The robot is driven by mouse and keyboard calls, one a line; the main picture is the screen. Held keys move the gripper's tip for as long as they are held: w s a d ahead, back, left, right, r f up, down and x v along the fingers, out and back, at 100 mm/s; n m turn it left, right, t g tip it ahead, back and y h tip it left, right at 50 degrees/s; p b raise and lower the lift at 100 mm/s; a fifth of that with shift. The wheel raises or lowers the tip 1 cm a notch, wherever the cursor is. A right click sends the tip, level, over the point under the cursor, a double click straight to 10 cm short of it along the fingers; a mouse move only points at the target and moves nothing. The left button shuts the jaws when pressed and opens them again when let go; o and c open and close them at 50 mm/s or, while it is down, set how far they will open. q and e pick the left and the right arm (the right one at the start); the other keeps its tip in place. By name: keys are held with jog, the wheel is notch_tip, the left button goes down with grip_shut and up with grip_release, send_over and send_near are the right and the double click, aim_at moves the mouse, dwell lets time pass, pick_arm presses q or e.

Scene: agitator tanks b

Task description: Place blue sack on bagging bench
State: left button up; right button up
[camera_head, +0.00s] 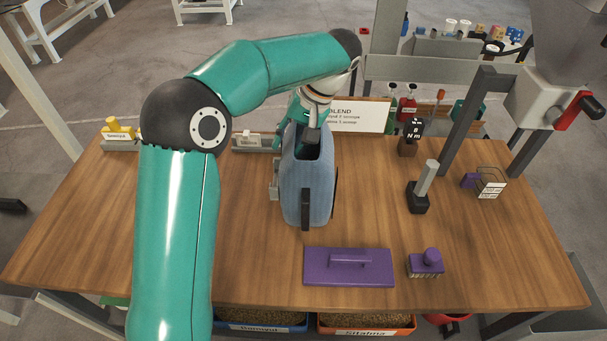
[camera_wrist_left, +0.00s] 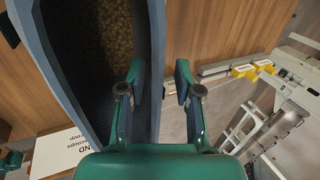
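The blue sack (camera_head: 308,185) is upright and open-topped over the middle of the wooden bench (camera_head: 230,265); I cannot tell whether its base fully rests on it. In the left wrist view the sack (camera_wrist_left: 157,40) shows grain inside. My left gripper (camera_head: 308,112) reaches down at the sack's far top edge, partly hidden by the sack. In the left wrist view my left gripper (camera_wrist_left: 160,88) has its fingers apart, one inside the sack and one outside, with the sack wall between them. A gap shows beside the wall. My right gripper is not in view.
A dark post tool (camera_head: 420,195) and wire basket (camera_head: 490,185) stand right. A sign (camera_head: 360,116) is behind. A frame with a red handle (camera_head: 578,110) is at right. The front left wood is clear.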

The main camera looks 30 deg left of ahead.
pick_arm(q)
jog(key=shift+f, duration=0.25)
dwell(0.5)
grip_shut()
jog(key=shift+r, duration=0.1)
dwell(0.3)
